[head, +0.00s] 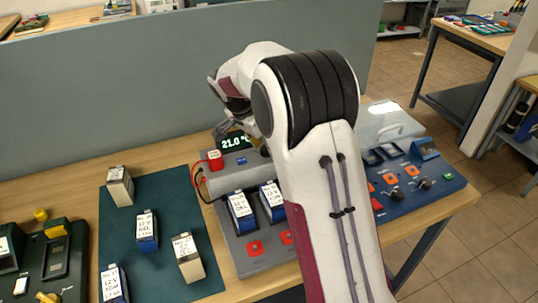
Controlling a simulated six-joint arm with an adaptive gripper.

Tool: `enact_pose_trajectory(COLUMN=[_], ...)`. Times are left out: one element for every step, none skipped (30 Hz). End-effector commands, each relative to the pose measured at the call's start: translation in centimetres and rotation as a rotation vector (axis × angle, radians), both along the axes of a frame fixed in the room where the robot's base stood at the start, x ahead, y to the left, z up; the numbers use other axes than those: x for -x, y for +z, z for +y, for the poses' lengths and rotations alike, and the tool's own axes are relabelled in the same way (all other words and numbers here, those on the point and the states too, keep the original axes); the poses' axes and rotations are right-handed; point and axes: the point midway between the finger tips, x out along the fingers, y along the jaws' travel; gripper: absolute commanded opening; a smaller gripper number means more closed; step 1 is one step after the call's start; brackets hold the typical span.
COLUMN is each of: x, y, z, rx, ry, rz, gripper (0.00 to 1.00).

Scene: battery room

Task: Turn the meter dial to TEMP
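The meter's display (235,142) glows green at the back of the grey test station and reads "21.0" with what looks like a degree sign and part of a C. I cannot make out the dial or its pointer; my arm covers the area right of the display. A small dark round part shows at the arm's edge there, too hidden to identify. My gripper (238,106) is mostly hidden behind my wrist, above the display. I cannot tell whether its fingers are open or touch anything.
The grey station (236,245) holds two blue batteries, with a red block (215,160) and leads at its left. Several batteries stand on a green mat (158,190). A blue control panel (415,185) lies right of my arm. A grey partition (120,85) rises behind.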

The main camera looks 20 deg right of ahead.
Motion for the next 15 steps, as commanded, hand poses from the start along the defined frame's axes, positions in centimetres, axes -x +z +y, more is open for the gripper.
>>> enact_pose_trajectory(x=[0.00, 0.00, 0.01, 0.02, 0.04, 0.05, 0.08, 0.09, 0.08, 0.08, 0.09, 0.12, 0.16, 0.16, 0.15], y=[0.02, 0.02, 0.03, 0.03, 0.03, 0.03, 0.03, 0.04, 0.05, 0.05, 0.05, 0.03, 0.01, 0.01, 0.04], z=[-0.02, -0.02, -0.03, -0.03, -0.04, -0.05, -0.06, -0.07, -0.08, -0.09, -0.10, -0.12, -0.13, -0.13, -0.14], rx=[0.000, 0.000, 0.000, 0.000, 0.000, 0.000, 0.000, 0.000, 0.000, 0.000, -0.001, 0.000, 0.000, 0.000, -0.001], ry=[0.002, 0.004, 0.008, 0.012, 0.017, 0.024, 0.032, 0.041, 0.052, 0.063, 0.075, 0.090, 0.104, 0.117, 0.136], rz=[0.000, 0.000, -0.001, 0.000, -0.001, -0.001, 0.000, 0.001, -0.001, -0.001, -0.001, -0.001, 0.001, 0.000, -0.001], gripper=[0.42, 0.42, 0.42, 0.42, 0.42, 0.42, 0.42, 0.42, 0.42, 0.42, 0.42, 0.42, 0.42, 0.42, 0.42])
